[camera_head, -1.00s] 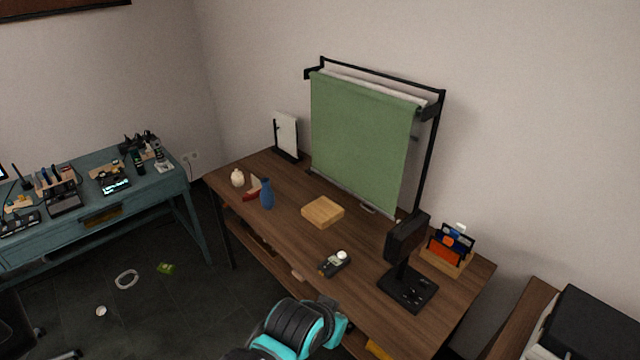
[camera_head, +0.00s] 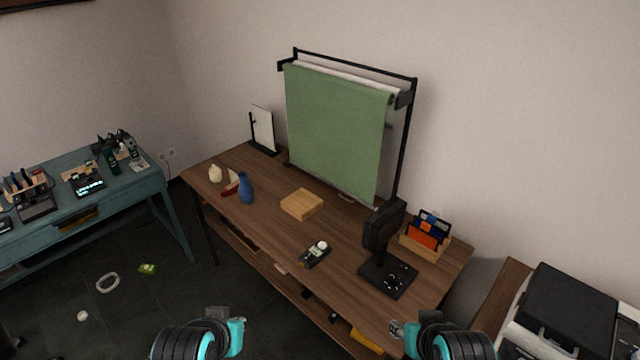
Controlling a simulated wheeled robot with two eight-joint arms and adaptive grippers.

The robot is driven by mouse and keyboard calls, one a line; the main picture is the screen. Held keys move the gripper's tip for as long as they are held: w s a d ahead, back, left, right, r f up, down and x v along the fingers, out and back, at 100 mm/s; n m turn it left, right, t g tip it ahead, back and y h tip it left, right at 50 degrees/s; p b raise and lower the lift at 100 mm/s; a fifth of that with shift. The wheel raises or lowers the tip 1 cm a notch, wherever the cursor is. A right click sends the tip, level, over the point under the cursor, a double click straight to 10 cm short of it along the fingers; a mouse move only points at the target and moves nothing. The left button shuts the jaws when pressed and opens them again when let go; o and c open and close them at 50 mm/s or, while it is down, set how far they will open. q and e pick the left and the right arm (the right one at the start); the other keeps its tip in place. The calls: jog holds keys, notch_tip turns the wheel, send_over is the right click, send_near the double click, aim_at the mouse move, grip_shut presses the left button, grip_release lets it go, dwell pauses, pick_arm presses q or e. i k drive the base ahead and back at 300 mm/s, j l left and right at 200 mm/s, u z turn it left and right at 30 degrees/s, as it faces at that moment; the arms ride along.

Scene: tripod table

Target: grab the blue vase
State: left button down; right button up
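The blue vase (camera_head: 246,188) stands upright near the left part of the brown wooden table (camera_head: 340,228). My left arm shows at the bottom, left of centre, in front of the table and well short of the vase. My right arm shows at the bottom right, near the table's front right corner. Only black and teal arm parts show at the lower edge; the fingers of both grippers cannot be made out. Nothing touches the vase.
A cream jar (camera_head: 215,173) and a red and white item (camera_head: 231,183) sit left of the vase. A wooden block (camera_head: 302,204), a small dark device (camera_head: 315,254) and a black stand (camera_head: 387,274) lie to its right. A green backdrop (camera_head: 334,130) rises behind.

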aim_at(245, 190)
jog(key=i+j+z, duration=0.25)
jog(key=z, duration=0.25)
jog(key=i+j+z, duration=0.15)
jog(key=j+z, duration=0.3)
jog(key=i+j, duration=0.15)
jog(key=j, duration=0.3)
jog(key=i+j+z, duration=0.1)
jog(key=j, duration=0.35)
jog(key=i+j+z, duration=0.1)
jog(key=j, duration=0.35)
jog(key=i+j, duration=0.2)
jog(key=j, duration=0.25)
jog(key=i+j+z, duration=0.1)
jog(key=j, duration=0.4)
